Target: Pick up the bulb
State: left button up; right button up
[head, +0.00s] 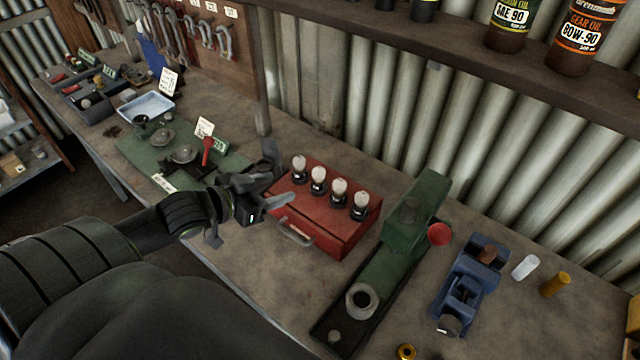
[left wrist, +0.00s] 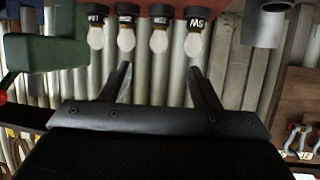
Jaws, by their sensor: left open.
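Several white bulbs stand upright in a row in black sockets on top of a red box (head: 325,235). The leftmost bulb (head: 299,163) is nearest my left gripper (head: 283,175), and the rightmost bulb (head: 361,201) is farthest from it. My left gripper is open and empty, at the left end of the box. My right gripper is in neither view.
A green machine (head: 415,215) with a red knob stands right of the box. A blue tool (head: 465,285) and small cylinders lie farther right. A green mat (head: 135,155) with metal parts lies left. A shelf with oil bottles (head: 577,35) overhangs the back.

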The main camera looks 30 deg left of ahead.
aim_at(313, 177)
pick_arm(q)
jog(key=x, duration=0.8)
jog(key=shift+d, duration=0.1)
jog(key=shift+w+d+f, duration=0.1)
jog(key=shift+w+f, duration=0.05)
jog(key=shift+w, duration=0.3)
jog(key=shift+w+d+f, duration=0.1)
jog(key=shift+w, duration=0.35)
jog(key=p+x, duration=0.1)
jog(key=x, duration=0.2)
jog(key=shift+f, duration=0.1)
jog(key=shift+w+d+f, duration=0.15)
jog(key=shift+w+f, duration=0.15)
jog(key=shift+w, duration=0.25)
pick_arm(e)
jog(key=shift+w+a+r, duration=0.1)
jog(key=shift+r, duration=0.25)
pick_arm(q)
jog(key=shift+c, duration=0.4)
jog(key=c, duration=1)
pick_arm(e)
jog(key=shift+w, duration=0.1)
